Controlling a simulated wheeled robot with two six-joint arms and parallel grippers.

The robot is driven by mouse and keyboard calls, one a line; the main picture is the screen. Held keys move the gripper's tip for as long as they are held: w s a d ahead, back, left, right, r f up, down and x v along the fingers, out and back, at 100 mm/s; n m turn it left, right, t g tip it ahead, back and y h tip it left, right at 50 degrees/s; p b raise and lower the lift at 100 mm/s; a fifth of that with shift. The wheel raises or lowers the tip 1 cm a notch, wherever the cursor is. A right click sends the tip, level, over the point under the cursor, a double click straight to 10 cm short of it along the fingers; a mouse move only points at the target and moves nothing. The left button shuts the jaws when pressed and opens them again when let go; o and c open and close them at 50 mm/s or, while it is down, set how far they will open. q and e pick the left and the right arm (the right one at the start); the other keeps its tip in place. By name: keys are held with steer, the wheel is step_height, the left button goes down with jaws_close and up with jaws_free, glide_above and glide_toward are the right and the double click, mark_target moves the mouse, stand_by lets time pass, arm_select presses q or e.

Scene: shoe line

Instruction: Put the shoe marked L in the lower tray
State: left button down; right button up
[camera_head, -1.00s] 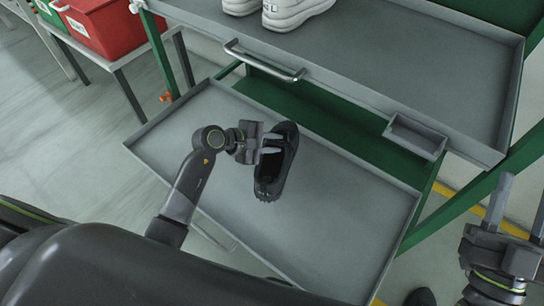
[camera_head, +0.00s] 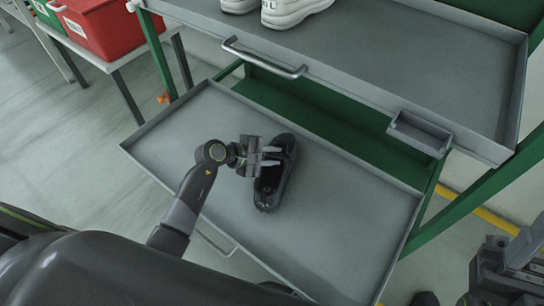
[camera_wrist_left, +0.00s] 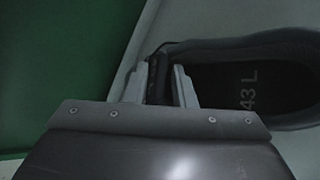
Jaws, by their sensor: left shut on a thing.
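A black shoe (camera_head: 272,190) rests in the lower tray (camera_head: 330,245), near its middle. In the left wrist view the insole of the shoe (camera_wrist_left: 247,88) reads "43 L". My left gripper (camera_head: 268,157) is shut on the shoe at the edge of its opening. In the left wrist view its two fingers (camera_wrist_left: 158,85) have a piece of the shoe's rim between them. My right gripper (camera_head: 508,252) is at the lower right, away from the tray and partly cut off; its jaw opening is unclear.
The upper tray (camera_head: 400,75) holds white shoes (camera_head: 292,12), one with an L mark. It has a handle (camera_head: 262,58) and a small open box (camera_head: 418,133) at its front edge. Red (camera_head: 100,28) and green bins stand at the upper left. The lower tray's right side is clear.

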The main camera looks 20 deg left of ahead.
arm_select(q)
steer(key=c, duration=1.2)
jaws_free()
steer(key=shift+f, duration=0.1)
